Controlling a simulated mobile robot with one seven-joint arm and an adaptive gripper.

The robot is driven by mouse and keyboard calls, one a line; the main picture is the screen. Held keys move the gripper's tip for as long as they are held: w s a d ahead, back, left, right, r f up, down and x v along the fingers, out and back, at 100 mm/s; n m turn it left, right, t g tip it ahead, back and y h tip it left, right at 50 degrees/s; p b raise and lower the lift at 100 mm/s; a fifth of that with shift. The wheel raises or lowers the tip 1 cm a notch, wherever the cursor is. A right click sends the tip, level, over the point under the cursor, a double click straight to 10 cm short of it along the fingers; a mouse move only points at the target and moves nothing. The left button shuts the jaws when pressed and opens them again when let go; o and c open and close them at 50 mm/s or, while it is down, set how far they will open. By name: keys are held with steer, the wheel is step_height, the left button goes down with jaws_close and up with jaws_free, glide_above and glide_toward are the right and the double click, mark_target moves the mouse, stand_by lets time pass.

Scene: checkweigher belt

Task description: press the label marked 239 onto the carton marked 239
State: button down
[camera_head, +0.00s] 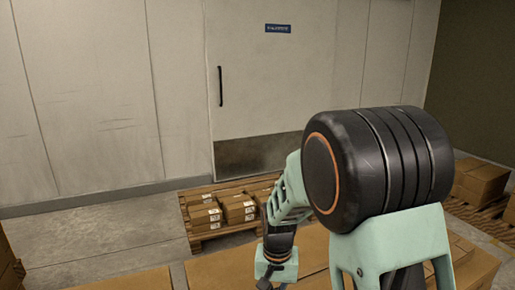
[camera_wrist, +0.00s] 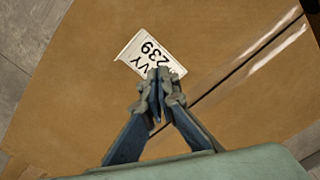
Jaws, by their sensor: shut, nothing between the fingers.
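A white label (camera_wrist: 143,47) printed 239, with letters ending in VY partly covered, lies flat on a brown carton (camera_wrist: 95,85) in the wrist view. No separate number shows on the carton's visible face. My gripper (camera_wrist: 162,78) is shut, with nothing seen between its fingers. Its tips overlap the label's lower edge in the picture and hide part of it. I cannot tell whether they touch it. In the head view, my arm reaches down and the gripper's end is cut off at the bottom edge.
A dark seam with shiny clear tape (camera_wrist: 250,60) crosses the carton. Grey floor (camera_wrist: 25,35) shows beyond its edge. In the head view, small labelled cartons (camera_head: 238,208) sit on a pallet (camera_head: 190,190) before a door, and more boxes (camera_head: 480,182) stand at right.

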steer(key=shift+f+b, duration=0.7)
steer(key=shift+f, duration=0.3)
stand_by(0.3)
steer(key=shift+r, duration=0.1)
stand_by(0.3)
step_height(320, 180, up, 7)
steer(key=p, duration=0.5)
stand_by(0.3)
